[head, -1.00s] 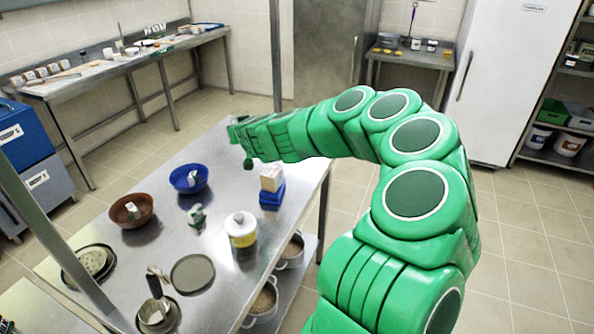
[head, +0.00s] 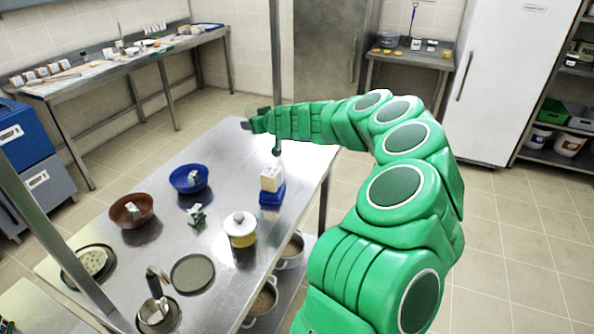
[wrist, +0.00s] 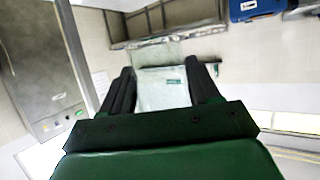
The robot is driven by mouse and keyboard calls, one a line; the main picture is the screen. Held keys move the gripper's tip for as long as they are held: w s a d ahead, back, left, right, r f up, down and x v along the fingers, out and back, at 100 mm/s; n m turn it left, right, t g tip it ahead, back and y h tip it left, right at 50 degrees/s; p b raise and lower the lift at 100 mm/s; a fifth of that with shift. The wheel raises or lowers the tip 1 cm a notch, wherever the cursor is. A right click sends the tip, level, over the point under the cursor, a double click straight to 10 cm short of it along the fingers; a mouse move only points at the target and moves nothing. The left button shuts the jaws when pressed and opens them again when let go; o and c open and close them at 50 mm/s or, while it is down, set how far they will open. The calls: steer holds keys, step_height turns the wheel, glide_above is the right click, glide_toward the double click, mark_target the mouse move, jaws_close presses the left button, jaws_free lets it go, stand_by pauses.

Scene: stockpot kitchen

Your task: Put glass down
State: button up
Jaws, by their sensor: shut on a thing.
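My gripper (head: 252,121) is at the far end of the steel table, held out level above its far edge. In the wrist view its two dark fingers (wrist: 162,90) are closed on the sides of a pale, see-through glass (wrist: 162,85). In the head view only a faint clear shape shows at the fingertips, so the glass's tilt is hard to tell. The steel table (head: 232,155) has a bare stretch at its far end, below my gripper.
A side counter (head: 130,62) runs along the left wall.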

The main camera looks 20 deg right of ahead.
steer(key=s+d+n+g+y, duration=0.1)
steer(key=d+n+y, duration=0.2)
steer(key=d, duration=1.1)
steer(key=shift+n+g+y, duration=0.3)
steer(key=shift+g+y, duration=0.1)
steer(key=shift+s+a, duration=0.1)
step_height(320, 180, down, 17)
steer(key=shift+f, duration=0.2)
steer(key=shift+f, duration=0.15)
steer(key=o, duration=1.2)
steer(key=shift+c, duration=0.2)
steer(key=shift+f, duration=0.1)
